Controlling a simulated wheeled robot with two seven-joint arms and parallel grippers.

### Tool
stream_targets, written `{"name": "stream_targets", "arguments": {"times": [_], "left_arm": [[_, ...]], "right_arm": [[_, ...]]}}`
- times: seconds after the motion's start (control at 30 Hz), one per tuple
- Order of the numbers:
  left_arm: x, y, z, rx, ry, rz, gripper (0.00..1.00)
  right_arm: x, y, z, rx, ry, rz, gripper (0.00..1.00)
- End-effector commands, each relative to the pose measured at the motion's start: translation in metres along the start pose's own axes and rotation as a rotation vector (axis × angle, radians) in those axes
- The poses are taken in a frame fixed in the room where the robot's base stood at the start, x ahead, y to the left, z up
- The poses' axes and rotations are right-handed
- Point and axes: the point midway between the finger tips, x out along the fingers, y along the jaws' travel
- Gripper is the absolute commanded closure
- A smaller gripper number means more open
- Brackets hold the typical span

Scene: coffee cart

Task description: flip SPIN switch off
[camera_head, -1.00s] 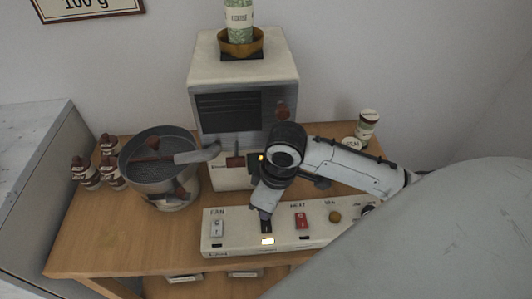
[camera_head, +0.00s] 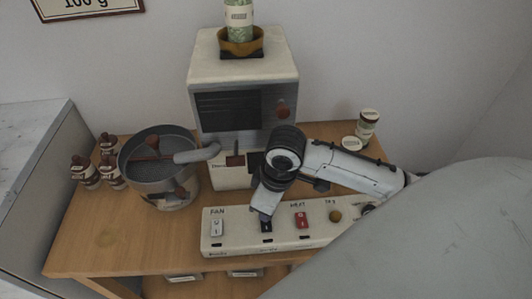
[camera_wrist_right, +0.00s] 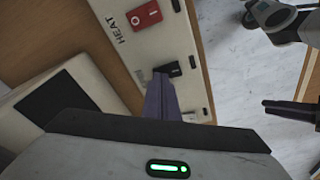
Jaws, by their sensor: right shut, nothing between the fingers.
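The white switch panel (camera_head: 235,247) lies along the front of the table. Its black switch (camera_head: 267,227), between the FAN switch (camera_head: 217,227) and the red HEAT switch (camera_head: 301,220), is the SPIN switch by its place; its label is hidden behind my gripper. The lamp below it (camera_head: 267,241) is dark. My right gripper (camera_head: 265,214) is shut and empty, its tips right at the black switch. In the right wrist view the fingertips (camera_wrist_right: 160,85) are beside or touching the black switch (camera_wrist_right: 170,70); contact is not clear. My left gripper is not seen in the head view.
The white roaster machine (camera_head: 243,68) stands behind the panel. A grey metal pan (camera_head: 160,184) with a handle sits left of it. Small brown-capped bottles (camera_head: 86,172) stand at the far left, and jars (camera_head: 366,125) at the back right. Table in front of the pan is clear.

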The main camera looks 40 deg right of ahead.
Motion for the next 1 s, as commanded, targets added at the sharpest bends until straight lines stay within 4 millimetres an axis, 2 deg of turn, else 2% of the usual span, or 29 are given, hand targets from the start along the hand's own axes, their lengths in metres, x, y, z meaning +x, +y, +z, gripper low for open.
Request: {"name": "stream_targets", "arguments": {"times": [0.17,0.4,1.0], "left_arm": [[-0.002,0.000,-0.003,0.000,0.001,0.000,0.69],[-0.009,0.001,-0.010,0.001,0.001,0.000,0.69],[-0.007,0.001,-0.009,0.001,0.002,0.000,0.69]], "right_arm": [[-0.004,0.000,0.000,-0.001,-0.002,-0.001,1.00],[-0.025,0.000,-0.004,-0.001,0.000,0.000,1.00],[-0.067,0.000,-0.010,0.000,-0.001,0.001,1.00]]}}
